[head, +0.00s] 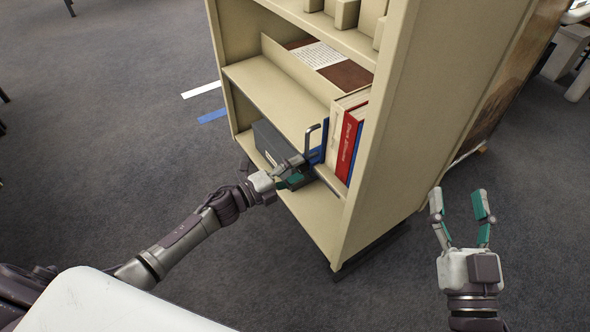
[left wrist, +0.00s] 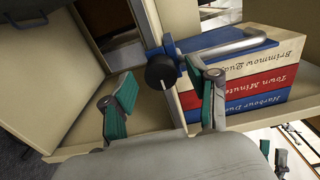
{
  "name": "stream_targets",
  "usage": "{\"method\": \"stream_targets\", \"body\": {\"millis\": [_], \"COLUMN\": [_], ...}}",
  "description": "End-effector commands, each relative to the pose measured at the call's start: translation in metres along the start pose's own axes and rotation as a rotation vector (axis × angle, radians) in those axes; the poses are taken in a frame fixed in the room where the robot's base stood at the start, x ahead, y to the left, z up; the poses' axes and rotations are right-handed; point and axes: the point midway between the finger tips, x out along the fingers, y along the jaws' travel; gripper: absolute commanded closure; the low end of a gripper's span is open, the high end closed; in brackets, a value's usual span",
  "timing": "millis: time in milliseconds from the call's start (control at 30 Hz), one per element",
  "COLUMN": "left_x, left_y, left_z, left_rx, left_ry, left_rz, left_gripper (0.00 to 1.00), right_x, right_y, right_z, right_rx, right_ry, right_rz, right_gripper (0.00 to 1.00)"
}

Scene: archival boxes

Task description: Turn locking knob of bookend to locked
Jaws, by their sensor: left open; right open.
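The bookend (left wrist: 228,44) shows in the left wrist view as a grey bent bar beside the books. Its round black locking knob (left wrist: 160,71) has a thin pale line on its face, pointing mostly down the picture. In the head view the bookend's upright bar (head: 308,136) rises on the shelf; the knob is hidden there. My left gripper (head: 294,174) is at the shelf front, beside the bookend. In the left wrist view its open fingers (left wrist: 158,88) lie either side of the knob, apparently without contact. My right gripper (head: 462,205) is open and empty, right of the bookcase.
Several books (head: 347,138) stand at the right end of the shelf, against the bookcase side (head: 405,130). A dark grey box (head: 268,143) sits on the lower shelf. Carpet around my right gripper is clear.

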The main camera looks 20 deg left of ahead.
Motion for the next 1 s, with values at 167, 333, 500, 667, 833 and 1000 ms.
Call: {"method": "stream_targets", "body": {"millis": [167,333,500,667,833,1000], "left_x": [-0.004,-0.028,-0.065,-0.096,-0.115,-0.121], "left_y": [0.000,0.001,0.001,0.001,0.001,0.000], "left_z": [0.001,0.000,0.000,0.000,0.000,0.000], "left_rx": [0.000,0.000,-0.002,-0.001,0.000,0.001], "left_ry": [-0.001,0.000,0.000,0.000,0.000,0.000], "left_rz": [0.000,0.003,0.003,0.003,0.001,0.000], "left_gripper": [0.40,0.40,0.40,0.40,0.40,0.40], "right_x": [0.000,0.000,0.000,0.000,0.000,0.000], "right_y": [-0.001,-0.001,0.000,0.000,0.000,0.000], "right_z": [0.000,0.000,0.000,0.000,0.000,0.000], "right_rx": [0.001,0.001,0.000,0.000,0.000,0.000], "right_ry": [0.002,0.001,0.001,0.000,0.000,0.000], "right_rz": [-0.002,-0.001,-0.001,-0.001,-0.001,-0.001], "right_gripper": [0.40,0.40,0.40,0.40,0.40,0.40]}}
